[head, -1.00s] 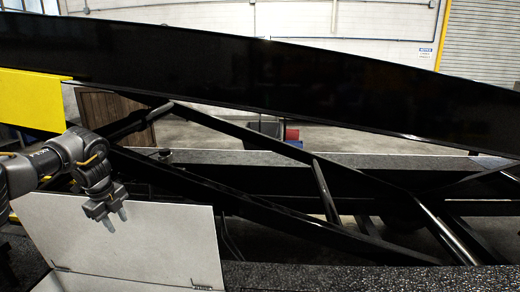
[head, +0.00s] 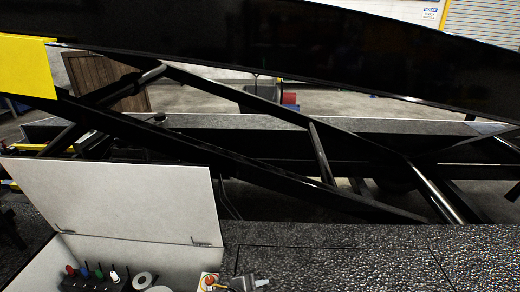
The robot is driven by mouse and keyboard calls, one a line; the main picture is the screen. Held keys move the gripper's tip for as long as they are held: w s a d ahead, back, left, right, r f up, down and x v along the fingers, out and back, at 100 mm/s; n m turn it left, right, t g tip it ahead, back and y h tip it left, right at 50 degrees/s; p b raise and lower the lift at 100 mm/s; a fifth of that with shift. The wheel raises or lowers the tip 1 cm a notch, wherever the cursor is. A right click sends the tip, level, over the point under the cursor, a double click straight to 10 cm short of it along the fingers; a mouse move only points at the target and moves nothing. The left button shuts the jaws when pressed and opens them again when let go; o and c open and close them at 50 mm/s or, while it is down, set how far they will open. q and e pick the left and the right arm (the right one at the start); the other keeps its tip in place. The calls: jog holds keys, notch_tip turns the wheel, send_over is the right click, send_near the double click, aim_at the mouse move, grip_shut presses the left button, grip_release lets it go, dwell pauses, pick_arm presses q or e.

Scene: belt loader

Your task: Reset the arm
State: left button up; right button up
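Neither of my arms shows clearly in the head view, and I see no gripper that I can be sure of. A small grey part (head: 248,284) is cut off by the bottom edge, and I cannot tell what it is. The open box (head: 165,250) is at the lower left with its pale lid (head: 120,200) raised. Inside the box are several coloured knobs or switches (head: 92,272) and pale round parts (head: 150,283). A red button (head: 210,281) on a yellow and white mount is just right of them.
The black belt loader boom (head: 300,45) crosses the top, with slanted black struts (head: 250,170) below it. A yellow panel (head: 25,68) is at the left. A dark textured deck (head: 370,255) fills the lower right and looks clear.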

pick_arm(q)
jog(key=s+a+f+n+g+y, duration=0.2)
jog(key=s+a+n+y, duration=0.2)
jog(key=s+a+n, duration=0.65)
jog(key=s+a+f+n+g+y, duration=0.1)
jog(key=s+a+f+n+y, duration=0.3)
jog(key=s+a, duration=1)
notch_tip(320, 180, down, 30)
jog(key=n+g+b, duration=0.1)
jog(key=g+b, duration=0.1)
jog(key=b, duration=0.5)
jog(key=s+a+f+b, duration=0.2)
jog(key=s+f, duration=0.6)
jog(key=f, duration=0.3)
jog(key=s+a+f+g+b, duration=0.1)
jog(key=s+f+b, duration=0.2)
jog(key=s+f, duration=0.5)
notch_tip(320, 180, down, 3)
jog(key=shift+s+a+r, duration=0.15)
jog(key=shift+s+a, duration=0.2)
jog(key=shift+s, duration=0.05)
